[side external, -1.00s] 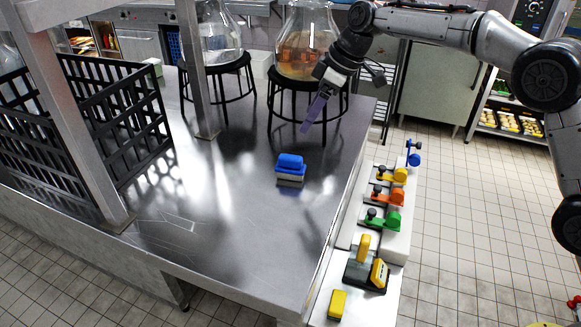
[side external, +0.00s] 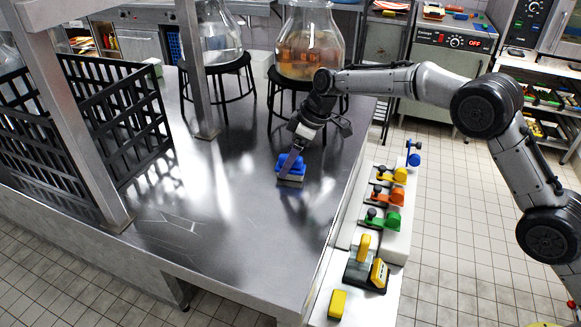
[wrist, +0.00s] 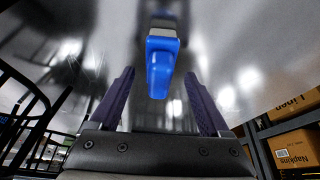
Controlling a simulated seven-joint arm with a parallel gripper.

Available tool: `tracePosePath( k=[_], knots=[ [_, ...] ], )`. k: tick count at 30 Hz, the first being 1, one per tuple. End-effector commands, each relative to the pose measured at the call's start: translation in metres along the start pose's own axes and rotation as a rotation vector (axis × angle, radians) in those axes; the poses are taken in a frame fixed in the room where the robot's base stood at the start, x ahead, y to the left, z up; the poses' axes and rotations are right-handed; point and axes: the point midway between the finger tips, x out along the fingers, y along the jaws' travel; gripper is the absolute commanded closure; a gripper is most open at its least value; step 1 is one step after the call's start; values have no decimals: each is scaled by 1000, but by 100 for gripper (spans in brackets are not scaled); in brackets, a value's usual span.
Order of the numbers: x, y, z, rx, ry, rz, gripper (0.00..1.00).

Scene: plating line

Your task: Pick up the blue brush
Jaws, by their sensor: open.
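The blue brush (side external: 289,171) has a blue top and a grey lower part. It rests on the steel table (side external: 235,235), near its right side. My gripper (side external: 286,172) is low at the brush, with its fingers partly in front of it in the side external view. In the wrist view, my gripper (wrist: 160,95) is open, with its two purple fingers wide apart. The blue brush (wrist: 160,68) shows between and slightly ahead of the fingertips there, with gaps on both sides. I cannot tell the exact height of the fingers over the table.
A black crate (side external: 125,125) and steel posts stand on the left. Glass flasks (side external: 308,45) sit on black stands at the back. Coloured tools (side external: 388,195) and a yellow block (side external: 337,304) lie along a ledge on the right. The table's front is clear.

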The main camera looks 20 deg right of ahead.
Motion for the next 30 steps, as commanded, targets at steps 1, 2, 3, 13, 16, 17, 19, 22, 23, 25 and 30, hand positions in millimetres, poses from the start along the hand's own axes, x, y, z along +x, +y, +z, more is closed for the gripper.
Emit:
tracePosePath(
  k=[1,2,3,13,16,17,19,22,23,25,30],
  knots=[
    [8,1,0,0,-1,-1,20],
    [12,1,0,-1,-1,-2,20],
    [17,0,0,-1,-1,-1,20],
    [27,1,0,-1,2,1,20],
    [27,1,0,-1,1,1,29],
    [27,1,0,-1,1,1,34],
    [27,1,0,-1,1,1,47],
    [27,1,0,-1,1,1,65],
    [27,1,0,-1,1,0,70],
    [27,1,0,-1,1,0,83],
    [27,1,0,-1,1,0,100]
  ],
)
